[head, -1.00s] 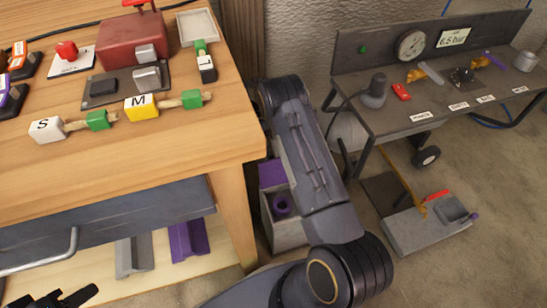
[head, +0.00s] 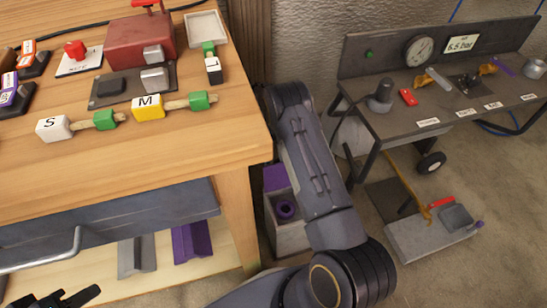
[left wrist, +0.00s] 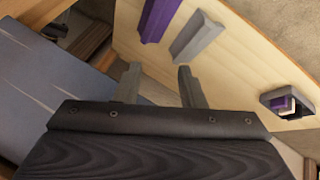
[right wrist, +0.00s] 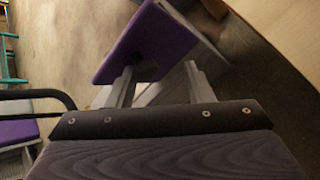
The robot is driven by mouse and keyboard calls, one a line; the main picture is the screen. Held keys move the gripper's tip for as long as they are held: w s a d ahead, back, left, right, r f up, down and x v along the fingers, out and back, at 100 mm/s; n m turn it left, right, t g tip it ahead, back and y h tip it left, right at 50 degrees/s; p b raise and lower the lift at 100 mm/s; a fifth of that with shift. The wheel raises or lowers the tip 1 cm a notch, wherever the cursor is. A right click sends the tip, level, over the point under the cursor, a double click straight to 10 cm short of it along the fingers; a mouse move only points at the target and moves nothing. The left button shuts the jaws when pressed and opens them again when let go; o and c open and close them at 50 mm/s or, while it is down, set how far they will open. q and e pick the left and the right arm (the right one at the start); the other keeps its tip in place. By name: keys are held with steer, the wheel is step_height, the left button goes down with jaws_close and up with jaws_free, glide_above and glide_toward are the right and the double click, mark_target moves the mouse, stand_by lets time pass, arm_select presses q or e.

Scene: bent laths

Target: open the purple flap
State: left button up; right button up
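A purple flap (head: 275,177) shows at the top of a grey box (head: 291,238) beside the wooden bench's leg. In the right wrist view a flat purple panel (right wrist: 147,42), apparently this flap, stands tilted just beyond my right gripper (right wrist: 168,76). That gripper is open; its left finger overlaps the panel's lower edge in the picture, and I cannot tell whether they touch. The head view hides the right gripper. My left gripper (left wrist: 157,80) is open and empty near the bench's lower shelf; it shows at the head view's lower left (head: 66,298).
Grey and purple angled pieces (head: 137,257) (head: 191,241) lie on the lower shelf. Labelled blocks S (head: 53,128) and M (head: 148,107) lie on the bench. A dark gauge table (head: 430,105) stands right, with a grey floor unit (head: 432,232) below. Floor lies open at lower right.

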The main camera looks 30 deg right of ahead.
steer(key=s+a+r+p, duration=0.1)
steer(key=r, duration=0.2)
steer(key=s+a+r+p, duration=0.1)
steer(key=s+r+p, duration=0.1)
steer(key=r, duration=0.1)
steer(key=s+a+r+p, duration=0.1)
steer(key=r+p, duration=0.1)
steer(key=r, duration=0.2)
steer(key=shift+s, duration=0.25)
steer(key=s+a+r+p, duration=0.2)
steer(key=s+a+r, duration=0.1)
steer(key=s, duration=0.4)
steer(key=shift+s+a, duration=0.15)
steer(key=shift+a, duration=0.65)
